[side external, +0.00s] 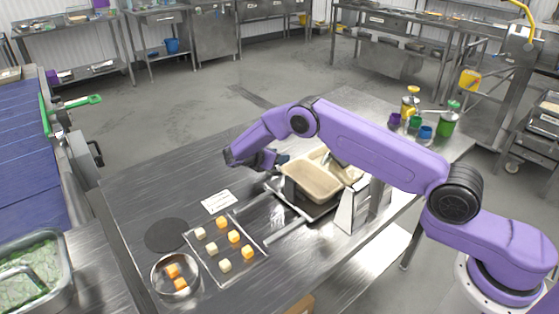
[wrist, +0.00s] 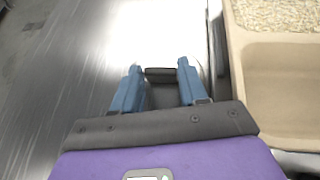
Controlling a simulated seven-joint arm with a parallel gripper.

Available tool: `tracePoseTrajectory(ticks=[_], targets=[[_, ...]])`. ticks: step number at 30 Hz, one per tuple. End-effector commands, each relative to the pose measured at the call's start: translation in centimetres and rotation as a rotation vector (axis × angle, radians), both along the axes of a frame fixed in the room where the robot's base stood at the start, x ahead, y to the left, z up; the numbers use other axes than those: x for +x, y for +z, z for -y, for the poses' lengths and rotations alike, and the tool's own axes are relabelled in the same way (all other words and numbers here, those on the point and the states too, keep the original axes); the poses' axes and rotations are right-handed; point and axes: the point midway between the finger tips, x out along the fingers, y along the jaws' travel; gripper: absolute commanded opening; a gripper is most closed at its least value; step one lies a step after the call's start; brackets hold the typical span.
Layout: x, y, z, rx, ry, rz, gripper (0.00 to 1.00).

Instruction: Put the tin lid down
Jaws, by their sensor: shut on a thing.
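My gripper (wrist: 160,80) is shut on a short dark bar (wrist: 160,72), which looks like the handle of the tin lid, between its two blue fingers in the wrist view. The lid's plate is hard to tell from the shiny steel around it. In the side view, my gripper (side external: 277,160) is low over the steel table (side external: 150,195), just left of a tan container (side external: 313,182). The lid is not clear there, and I cannot tell whether it touches anything. The tan container also shows at the right of the wrist view (wrist: 285,90), with rice-like grains in its far compartment.
A tray (side external: 225,236) of orange and pale cubes, a round tin (side external: 176,274) with orange cubes, a dark disc (side external: 166,235) and a white card (side external: 218,201) lie at the table's near left. The table's left part has free room.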

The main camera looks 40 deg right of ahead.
Motion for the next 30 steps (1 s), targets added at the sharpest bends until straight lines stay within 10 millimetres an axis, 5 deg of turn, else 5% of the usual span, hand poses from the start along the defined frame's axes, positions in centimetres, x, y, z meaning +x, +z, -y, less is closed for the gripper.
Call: tracePoseTrajectory(ticks=[5, 18, 26, 30], targets=[[0.0, 1.2, 0.0, -0.001, 0.000, 0.002, 0.07], [0.0, 8.7, 0.0, 0.001, -0.001, 0.003, 0.07], [0.0, 10.4, 0.0, -0.001, 0.000, 0.001, 0.07], [0.0, 12.8, 0.0, 0.001, -0.001, 0.005, 0.07]])
